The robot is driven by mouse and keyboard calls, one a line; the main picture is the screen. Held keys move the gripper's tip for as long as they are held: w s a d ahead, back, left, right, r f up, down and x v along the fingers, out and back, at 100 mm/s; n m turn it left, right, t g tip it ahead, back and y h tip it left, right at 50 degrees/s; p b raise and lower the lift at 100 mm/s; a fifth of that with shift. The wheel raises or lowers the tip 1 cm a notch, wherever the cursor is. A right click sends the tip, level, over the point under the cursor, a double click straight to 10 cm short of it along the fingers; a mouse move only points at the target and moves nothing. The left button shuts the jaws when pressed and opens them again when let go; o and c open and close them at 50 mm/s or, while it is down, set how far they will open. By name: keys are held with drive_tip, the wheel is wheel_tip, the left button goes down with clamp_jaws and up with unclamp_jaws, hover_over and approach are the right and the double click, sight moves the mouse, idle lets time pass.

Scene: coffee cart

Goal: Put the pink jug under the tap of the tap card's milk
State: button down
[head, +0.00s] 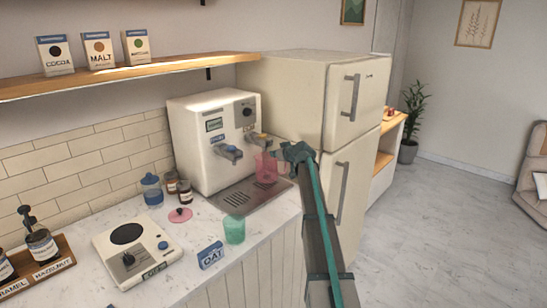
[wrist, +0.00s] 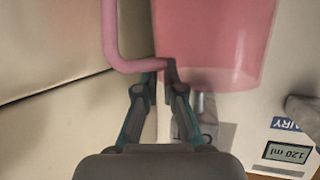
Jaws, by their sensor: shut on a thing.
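The pink translucent jug (head: 265,168) is at the front right of the white dispenser (head: 205,140), close to its right tap (head: 258,138). My gripper (head: 284,154) is shut on the jug's handle, which shows in the wrist view (wrist: 110,35) with my fingertips (wrist: 160,72) around its lower end. The jug body (wrist: 215,45) fills the top of the wrist view. The left tap (head: 230,153) has a blue label above it, partly readable as dairy in the wrist view (wrist: 285,124). The blue-and-white card (head: 210,255) on the counter reads OAT. I cannot tell whether the jug touches the drip tray (head: 236,199).
A green cup (head: 234,229) stands in front of the tray. The fridge (head: 315,110) stands close on the right.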

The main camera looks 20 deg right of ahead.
sight(274, 158)
drive_tip(key=shift+w+a, duration=0.15)
drive_tip(key=shift+w, duration=0.75)
drive_tip(key=shift+f+p, duration=0.9)
drive_tip(key=shift+f, duration=0.75)
drive_tip(key=c, duration=1.3)
unclamp_jaws()
drive_tip(key=shift+o, duration=0.2)
drive_tip(key=shift+s, duration=0.15)
drive_tip(key=b+v, duration=0.3)
drive_tip(key=v, duration=0.9)
